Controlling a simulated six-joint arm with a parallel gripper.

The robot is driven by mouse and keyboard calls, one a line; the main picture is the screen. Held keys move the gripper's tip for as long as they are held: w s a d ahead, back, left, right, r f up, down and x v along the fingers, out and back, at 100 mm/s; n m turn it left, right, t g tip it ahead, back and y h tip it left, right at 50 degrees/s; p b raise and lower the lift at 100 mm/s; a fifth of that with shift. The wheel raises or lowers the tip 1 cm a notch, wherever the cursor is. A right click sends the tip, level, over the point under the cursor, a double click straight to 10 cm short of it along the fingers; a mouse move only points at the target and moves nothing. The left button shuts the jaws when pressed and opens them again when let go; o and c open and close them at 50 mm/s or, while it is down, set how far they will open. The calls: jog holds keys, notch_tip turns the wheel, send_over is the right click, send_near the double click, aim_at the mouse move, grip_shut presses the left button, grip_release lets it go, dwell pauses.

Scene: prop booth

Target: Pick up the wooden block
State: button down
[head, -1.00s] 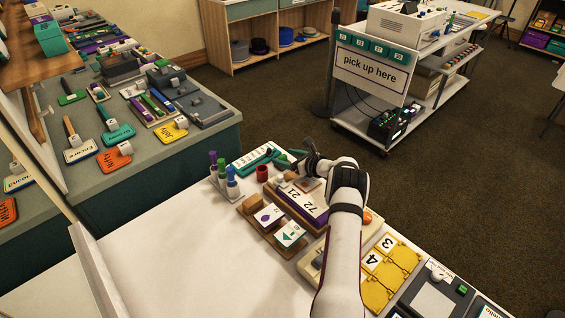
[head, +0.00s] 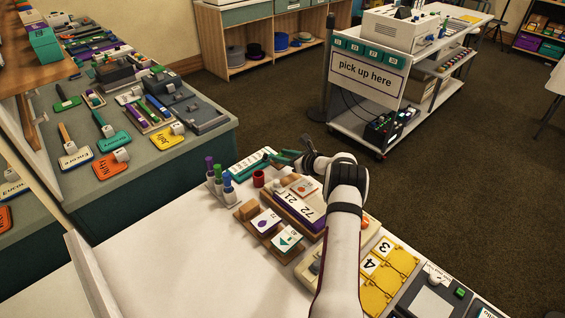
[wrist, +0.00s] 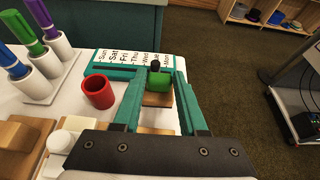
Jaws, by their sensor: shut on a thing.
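My gripper (head: 284,159) hovers at the far edge of the white table, by the weekday board. A green piece with a black knob (wrist: 160,82) shows just beyond the wooden block, also between the fingers; I cannot tell whether the two are joined. The block is hidden by my gripper in the head view. Another tan wooden block (head: 248,210) sits on a wooden tray with two cards.
The weekday board (head: 250,165) lies under and left of my fingers. A red cup (head: 258,178) and a pen stand (head: 222,187) are nearby. A number box (head: 300,203) and yellow cards (head: 378,280) crowd the right side. The table's left part is bare.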

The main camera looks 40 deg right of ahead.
jog(key=s+d+r, duration=0.4)
jog(key=s+r, duration=0.4)
jog(key=s, duration=0.3)
jog(key=w+a+f, duration=0.1)
jog(key=w+f, duration=0.1)
jog(key=w, duration=0.1)
jog(key=w+a+f, duration=0.1)
jog(key=w+f, duration=0.1)
jog(key=w, duration=0.1)
jog(key=w+a+f, duration=0.1)
jog(key=w+f, duration=0.1)
jog(key=w, duration=0.2)
jog(key=shift+w+a, duration=0.1)
jog(key=shift+a, duration=0.3)
jog(key=shift+w+a+f, duration=0.1)
jog(key=shift+w+f, duration=0.1)
jog(key=shift+f, duration=0.95)
jog(key=shift+w+f, duration=0.15)
jog(key=shift+f, duration=0.95)
jog(key=shift+c, duration=2.2)
grip_release()
jog(key=shift+f, duration=0.15)
